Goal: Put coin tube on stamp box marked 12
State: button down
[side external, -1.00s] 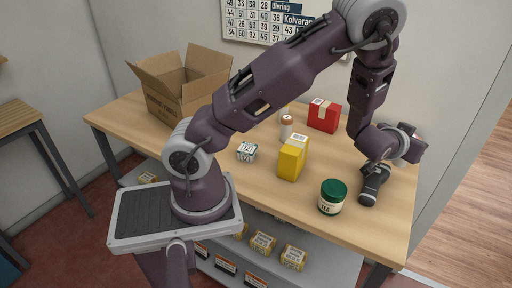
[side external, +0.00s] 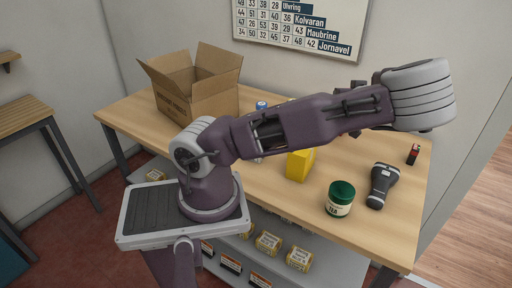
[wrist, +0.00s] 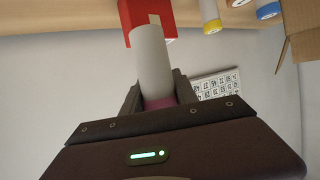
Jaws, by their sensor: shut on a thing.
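In the wrist view my gripper (wrist: 155,92) is shut on a pale grey-white cylinder with a purple end, apparently the coin tube (wrist: 152,55). The tube sticks out beyond the fingers, and its purple end lies between them. In the side view my gripper and the tube are hidden behind my raised arm. The stamp box marked 12 cannot be made out now; my arm covers most of that part of the counter. I cannot tell how far the tube is from it.
The counter (side external: 135,112) carries an open carton (side external: 215,100), a blue-topped item (side external: 261,105), a yellow box (side external: 299,166), a green-lidded jar (side external: 340,198), a dark scanner (side external: 381,185) and a small red-and-black item (side external: 413,154). The wrist view shows a red box (wrist: 130,18) beyond the tube.

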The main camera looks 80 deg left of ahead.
jog(key=s+a+r+n+g, duration=0.2)
jog(key=s+n+g, duration=0.45)
jog(key=s, duration=2.05)
jog(key=shift+m+g, duration=0.25)
jog(key=f, duration=0.8)
jog(key=shift+s+d+f, duration=0.1)
jog(key=shift+s+f, duration=0.25)
jog(key=shift+f, duration=0.5)
jog(key=c, duration=0.9)
grip_release()
jog(key=shift+c, duration=0.2)
